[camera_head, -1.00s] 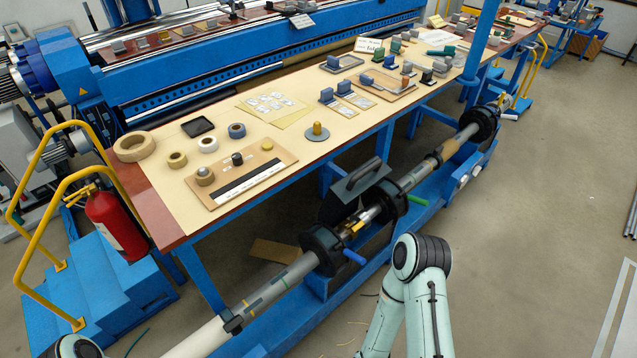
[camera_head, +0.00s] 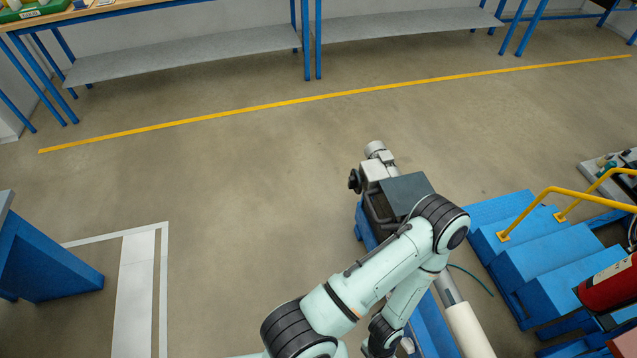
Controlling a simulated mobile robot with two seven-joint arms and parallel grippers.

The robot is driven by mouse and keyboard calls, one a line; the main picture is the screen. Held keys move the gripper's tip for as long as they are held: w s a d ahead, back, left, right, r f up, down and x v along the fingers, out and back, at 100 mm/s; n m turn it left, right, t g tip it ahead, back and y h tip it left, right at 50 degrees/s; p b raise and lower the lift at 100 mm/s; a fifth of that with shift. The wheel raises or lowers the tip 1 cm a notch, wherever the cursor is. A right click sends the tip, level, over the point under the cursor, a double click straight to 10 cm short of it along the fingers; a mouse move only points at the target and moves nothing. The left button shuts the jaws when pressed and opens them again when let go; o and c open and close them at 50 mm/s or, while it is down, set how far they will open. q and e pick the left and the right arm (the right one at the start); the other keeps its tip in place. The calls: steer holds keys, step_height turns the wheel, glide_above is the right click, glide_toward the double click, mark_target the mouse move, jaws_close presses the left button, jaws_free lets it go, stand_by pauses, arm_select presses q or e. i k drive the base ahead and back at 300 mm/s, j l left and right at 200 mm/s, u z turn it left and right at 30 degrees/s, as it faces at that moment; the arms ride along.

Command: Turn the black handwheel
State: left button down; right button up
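The black handwheel (camera_head: 355,181) shows in the head view as a small dark wheel on the left side of a grey machine head (camera_head: 378,170). It faces left, and the floor in front of it is open. One of my arms reaches up from the bottom, bends at the elbow close to the machine head and folds back down to the bottom edge. Its lower end is dark and cut off, and no fingertips can be made out. Neither gripper can be seen, and nothing of mine touches the handwheel.
A dark grey box (camera_head: 406,193) sits beside the machine head, partly behind my arm. Blue steps (camera_head: 545,255) with yellow rails (camera_head: 570,192) and a red extinguisher (camera_head: 608,285) stand right. A blue cabinet (camera_head: 50,255) stands left. The floor between is clear.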

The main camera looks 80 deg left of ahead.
mark_target(354, 182)
steer(key=u, duration=2.4)
steer(key=z, duration=4.05)
steer(key=k+j+u, duration=0.15)
steer(key=u, duration=0.25)
steer(key=k+j+u, duration=0.2)
steer(key=u, duration=0.15)
steer(key=k+j+u, duration=0.2)
steer(key=k+j, duration=0.2)
steer(key=j, duration=0.2)
steer(key=k+j+u, duration=0.15)
steer(key=j, duration=0.15)
